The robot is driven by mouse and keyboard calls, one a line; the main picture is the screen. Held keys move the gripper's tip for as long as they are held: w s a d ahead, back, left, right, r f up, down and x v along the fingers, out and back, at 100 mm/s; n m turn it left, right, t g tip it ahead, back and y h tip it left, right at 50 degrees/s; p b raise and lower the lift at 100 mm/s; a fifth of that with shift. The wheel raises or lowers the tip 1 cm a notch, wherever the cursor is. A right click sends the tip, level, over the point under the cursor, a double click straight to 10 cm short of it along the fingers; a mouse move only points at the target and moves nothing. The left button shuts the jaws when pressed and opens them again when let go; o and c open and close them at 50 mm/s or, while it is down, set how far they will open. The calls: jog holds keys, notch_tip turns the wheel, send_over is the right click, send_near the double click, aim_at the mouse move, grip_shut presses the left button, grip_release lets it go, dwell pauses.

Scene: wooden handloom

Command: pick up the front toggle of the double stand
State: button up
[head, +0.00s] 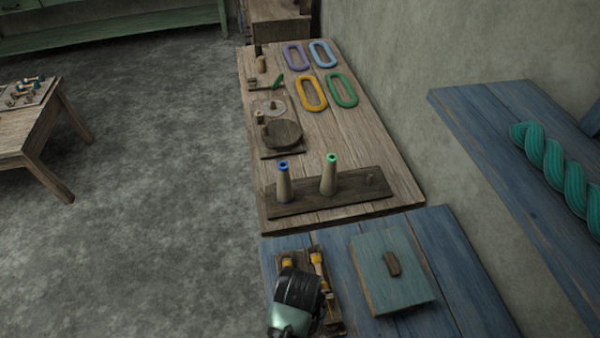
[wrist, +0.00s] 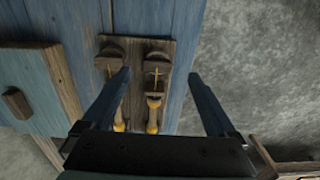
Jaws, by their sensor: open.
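The double stand is a small brown wooden board (wrist: 166,60) on the blue tabletop; its back end also shows in the head view (head: 311,249). Two wooden toggles with yellow wrapping lie side by side on it. In the wrist view, one toggle (wrist: 154,100) is at the right and the other (wrist: 112,64) at the left, nearer the lidded box. My gripper (wrist: 157,72) is open above the stand. The right toggle lies between its fingers in the picture, with no visible contact. The left finger covers part of the left toggle. In the head view my gripper (head: 298,290) hides much of the stand.
A blue-green lidded box (head: 392,272) with a wooden handle stands right beside the stand. Behind, a wooden table (head: 350,130) holds a board (head: 350,190) with two cones and several coloured rings. A blue shelf (head: 500,150) with teal yarn is at right. Open floor lies left.

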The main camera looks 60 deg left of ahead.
jog(key=shift+w+a+f, duration=0.1)
jog(key=shift+w+f, duration=0.05)
jog(key=shift+f, duration=1.05)
jog(key=shift+w+a+f, duration=0.1)
jog(key=shift+w+f, duration=0.05)
jog(key=shift+f, duration=1)
jog(key=c, duration=1.4)
jog(key=shift+r, duration=0.15)
